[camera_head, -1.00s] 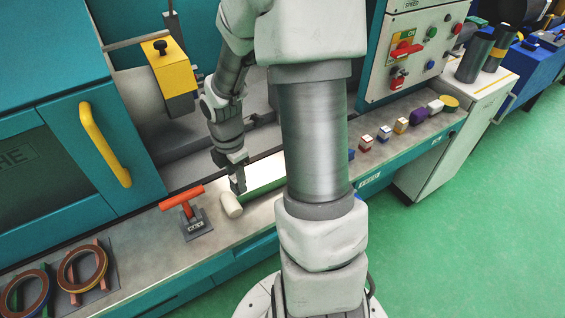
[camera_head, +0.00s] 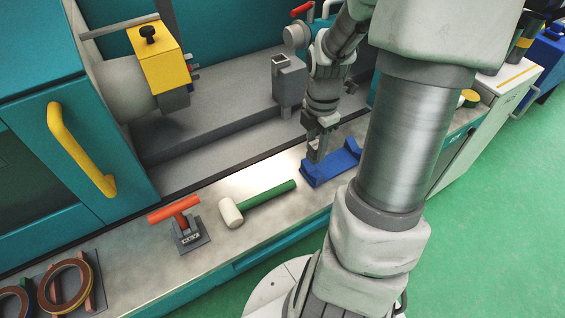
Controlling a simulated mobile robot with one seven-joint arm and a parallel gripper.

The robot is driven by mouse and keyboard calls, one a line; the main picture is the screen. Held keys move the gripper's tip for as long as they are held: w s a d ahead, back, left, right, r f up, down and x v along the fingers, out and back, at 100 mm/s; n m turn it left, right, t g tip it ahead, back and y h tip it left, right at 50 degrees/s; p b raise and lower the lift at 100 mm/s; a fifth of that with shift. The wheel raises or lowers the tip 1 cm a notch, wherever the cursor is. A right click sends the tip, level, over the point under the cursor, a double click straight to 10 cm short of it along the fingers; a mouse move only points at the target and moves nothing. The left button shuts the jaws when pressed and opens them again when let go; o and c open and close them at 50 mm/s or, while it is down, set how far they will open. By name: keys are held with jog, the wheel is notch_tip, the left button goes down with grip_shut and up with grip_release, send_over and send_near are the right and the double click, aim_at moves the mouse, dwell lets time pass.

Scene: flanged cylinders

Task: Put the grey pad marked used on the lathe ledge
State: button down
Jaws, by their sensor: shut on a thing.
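My gripper (camera_head: 318,150) is low over the lathe ledge (camera_head: 130,265), right at the blue cradle (camera_head: 332,168). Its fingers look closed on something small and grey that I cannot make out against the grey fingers. I cannot tell whether it touches the cradle. No pad with a readable "used" mark shows; my arm hides part of the ledge on the right.
A white-headed mallet with a green handle (camera_head: 265,203) lies left of the cradle. An orange T-handled key (camera_head: 174,209) stands in a grey base. Rings (camera_head: 66,284) lie far left. The yellow-faced tailstock-like block (camera_head: 164,60) is behind. Ledge space shows between these.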

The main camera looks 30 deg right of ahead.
jog(key=w+a+f+b, duration=0.1)
jog(key=w+a+f, duration=0.1)
jog(key=w, duration=0.1)
jog(key=w+a+f, duration=0.1)
jog(key=w+f, duration=0.1)
jog(key=w, duration=0.1)
jog(key=w+a+f+b, duration=0.1)
jog(key=w+a+f, duration=0.1)
jog(key=w+f, duration=0.1)
jog(key=shift+w+a+b, duration=0.35)
jog(key=shift+w, duration=0.2)
jog(key=shift+f+b, duration=0.4)
jog(key=shift+f, duration=1.55)
jog(key=shift+f, duration=0.2)
jog(key=c, duration=0.5)
grip_release()
jog(key=shift+r, duration=0.1)
notch_tip(320, 180, up, 12)
jog(key=p, duration=0.2)
